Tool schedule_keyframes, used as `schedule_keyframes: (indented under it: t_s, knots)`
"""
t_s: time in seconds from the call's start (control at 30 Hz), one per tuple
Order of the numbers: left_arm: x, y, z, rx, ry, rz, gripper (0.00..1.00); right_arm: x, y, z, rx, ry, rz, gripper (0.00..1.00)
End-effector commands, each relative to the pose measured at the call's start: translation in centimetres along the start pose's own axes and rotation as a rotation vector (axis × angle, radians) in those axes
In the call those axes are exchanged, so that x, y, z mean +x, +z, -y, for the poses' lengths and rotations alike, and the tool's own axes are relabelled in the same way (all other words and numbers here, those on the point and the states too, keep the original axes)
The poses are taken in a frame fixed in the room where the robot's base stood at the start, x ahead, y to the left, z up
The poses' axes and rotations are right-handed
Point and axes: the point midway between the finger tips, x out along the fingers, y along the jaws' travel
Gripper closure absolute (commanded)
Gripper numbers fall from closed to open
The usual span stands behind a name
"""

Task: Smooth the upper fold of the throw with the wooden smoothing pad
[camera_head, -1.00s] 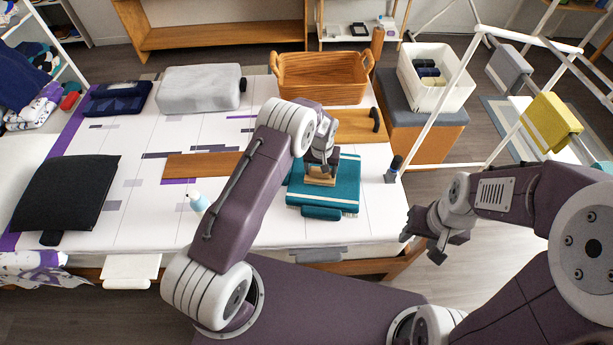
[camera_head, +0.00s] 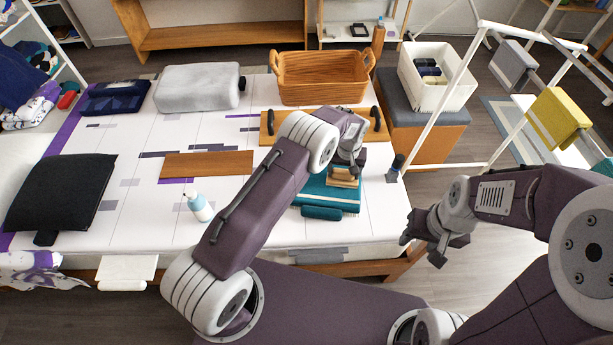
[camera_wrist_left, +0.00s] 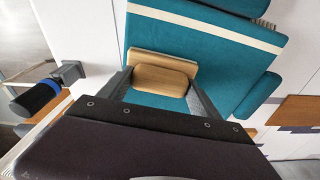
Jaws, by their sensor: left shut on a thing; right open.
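The teal throw (camera_head: 318,193), with a pale stripe, lies folded on the bed, partly hidden by my left arm. It also shows in the left wrist view (camera_wrist_left: 235,60), with a teal roll (camera_wrist_left: 257,95) along one edge. My left gripper (camera_head: 345,168) is shut on the wooden smoothing pad (camera_head: 343,180), which also shows between the fingers in the left wrist view (camera_wrist_left: 163,77). The pad is over the throw near its right edge; I cannot tell whether it presses on the cloth. My right gripper (camera_head: 432,240) is open and empty, off the bed's right side.
A dark-topped stand (camera_head: 396,168) is just right of the throw. A wooden board with black handles (camera_head: 268,127) lies behind my left arm.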

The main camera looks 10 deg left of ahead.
Motion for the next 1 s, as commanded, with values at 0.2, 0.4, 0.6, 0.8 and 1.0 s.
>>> schedule_keyframes:
  t_s: [0.2, 0.4, 0.6, 0.8, 1.0]
  knots:
    - [0.2, 0.1, -1.8, 0.000, 0.000, 0.002, 0.60, 0.8, 0.1, 0.0, 0.000, 0.000, 0.000, 0.51]
    - [0.1, 0.1, -1.8, -0.001, 0.000, 0.002, 0.60, 0.7, 0.1, 0.0, 0.000, 0.000, 0.000, 0.51]
    - [-1.0, -0.1, -1.8, -0.001, 0.000, 0.001, 0.60, -0.1, 0.0, 0.0, 0.000, 0.000, 0.000, 0.51]
    - [-1.5, -0.2, -1.8, -0.001, 0.000, 0.001, 0.60, -0.5, -0.1, 0.0, 0.000, 0.000, 0.000, 0.51]
    - [-1.5, -0.2, -1.7, -0.001, 0.000, 0.000, 0.60, -0.4, 0.0, 0.0, 0.000, 0.000, 0.000, 0.51]
